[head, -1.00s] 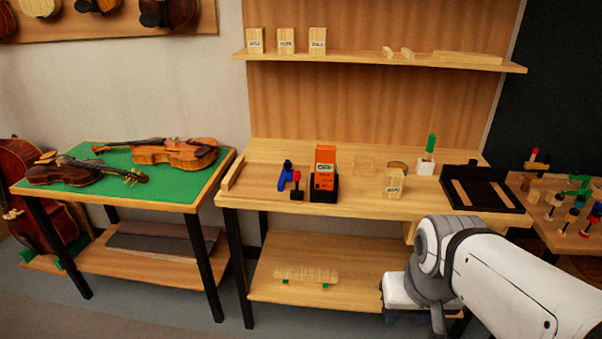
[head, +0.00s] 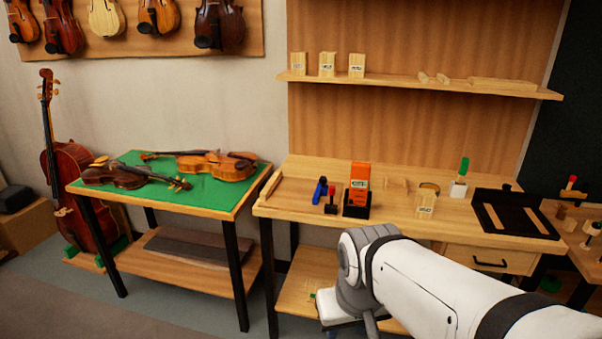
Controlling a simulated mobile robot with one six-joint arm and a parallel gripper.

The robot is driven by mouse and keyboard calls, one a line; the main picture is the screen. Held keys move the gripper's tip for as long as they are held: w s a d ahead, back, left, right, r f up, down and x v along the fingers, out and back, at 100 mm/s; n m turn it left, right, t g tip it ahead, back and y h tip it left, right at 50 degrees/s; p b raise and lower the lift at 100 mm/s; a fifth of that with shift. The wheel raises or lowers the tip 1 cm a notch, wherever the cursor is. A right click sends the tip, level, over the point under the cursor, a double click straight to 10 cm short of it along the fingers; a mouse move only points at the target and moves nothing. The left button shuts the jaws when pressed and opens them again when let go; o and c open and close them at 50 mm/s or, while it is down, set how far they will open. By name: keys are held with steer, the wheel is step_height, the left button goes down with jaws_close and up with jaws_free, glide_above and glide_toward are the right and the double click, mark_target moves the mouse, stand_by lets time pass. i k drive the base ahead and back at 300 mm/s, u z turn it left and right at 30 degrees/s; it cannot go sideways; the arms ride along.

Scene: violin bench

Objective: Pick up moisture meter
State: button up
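An orange device with a small label, which looks like the moisture meter (head: 358,180), stands upright in a black holder (head: 356,211) on the wooden workbench (head: 300,199). My white arm reaches in from the lower right, in front of the bench. Its end, with what seems to be my gripper (head: 341,306), is low in front of the bench's lower shelf, well below and apart from the orange device. The arm's grey joint partly covers this end, and no fingertips can be made out.
Blue (head: 320,187) and red-topped black (head: 331,203) tools stand left of the holder. A wooden block (head: 425,204), a green-handled tool in a white holder (head: 459,184) and a black tray (head: 489,217) are to the right. A green-topped table (head: 216,197) with violins stands left.

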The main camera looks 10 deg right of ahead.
mark_target(360, 174)
steer(key=z, duration=0.1)
steer(key=i, duration=1.45)
steer(key=z, duration=0.65)
steer(key=k, duration=0.9)
steer(key=z, duration=0.15)
steer(key=i, duration=0.9)
steer(key=u, duration=0.1)
